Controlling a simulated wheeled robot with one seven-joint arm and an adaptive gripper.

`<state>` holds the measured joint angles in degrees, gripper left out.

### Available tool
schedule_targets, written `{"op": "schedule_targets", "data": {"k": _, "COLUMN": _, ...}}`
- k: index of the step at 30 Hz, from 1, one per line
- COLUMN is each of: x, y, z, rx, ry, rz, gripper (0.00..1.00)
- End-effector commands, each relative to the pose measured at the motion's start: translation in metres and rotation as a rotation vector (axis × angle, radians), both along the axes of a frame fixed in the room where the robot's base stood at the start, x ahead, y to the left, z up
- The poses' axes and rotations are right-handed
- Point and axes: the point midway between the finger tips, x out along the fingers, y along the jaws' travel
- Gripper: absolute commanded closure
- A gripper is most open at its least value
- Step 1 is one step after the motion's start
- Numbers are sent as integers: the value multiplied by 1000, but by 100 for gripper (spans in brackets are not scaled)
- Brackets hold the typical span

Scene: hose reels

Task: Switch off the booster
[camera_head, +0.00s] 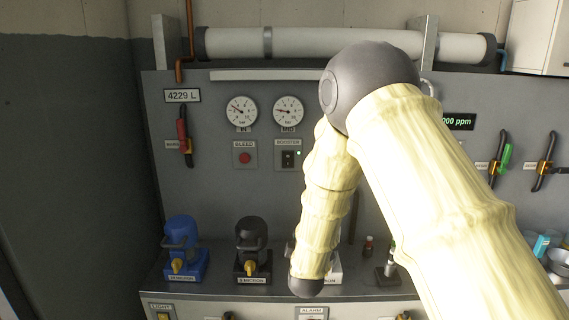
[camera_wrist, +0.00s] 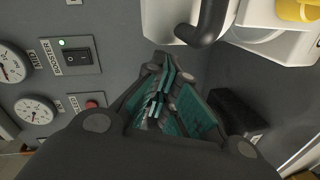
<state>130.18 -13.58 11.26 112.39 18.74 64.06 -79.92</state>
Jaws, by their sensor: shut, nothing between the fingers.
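The booster panel (camera_head: 288,154) is a small grey plate on the wall with a black rocker switch (camera_head: 288,159) under a BOOSTER label. In the wrist view the rocker (camera_wrist: 79,57) lies left of my gripper, with a lit green lamp (camera_wrist: 61,43) beside it. Which side of the rocker is pressed I cannot tell. My gripper (camera_wrist: 167,72) is shut and empty, apart from the switch. In the head view my pale arm passes just right of the booster panel, and my gripper is hidden.
A red button (camera_head: 244,158) sits left of the booster panel, below two round gauges (camera_head: 242,111). Blue (camera_head: 181,245) and black (camera_head: 252,245) filter housings stand on the ledge below. A valve lever (camera_head: 184,138) is at the left.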

Motion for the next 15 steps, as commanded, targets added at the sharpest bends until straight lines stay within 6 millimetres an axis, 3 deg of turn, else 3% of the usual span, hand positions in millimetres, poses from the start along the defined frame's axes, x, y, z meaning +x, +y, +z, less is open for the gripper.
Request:
{"op": "schedule_targets", "data": {"k": 1, "x": 9, "y": 9, "z": 25, "rx": -32, "ry": -45, "rz": 7, "gripper": 100}}
{"op": "schedule_targets", "data": {"k": 3, "x": 19, "y": 19, "z": 55, "rx": -83, "ry": -104, "rz": 13, "gripper": 100}}
{"op": "schedule_targets", "data": {"k": 9, "x": 38, "y": 45, "z": 128, "rx": -209, "ry": -241, "rz": 11, "gripper": 100}}
{"op": "schedule_targets", "data": {"k": 15, "x": 43, "y": 56, "z": 159, "rx": -266, "ry": -299, "rz": 4, "gripper": 100}}
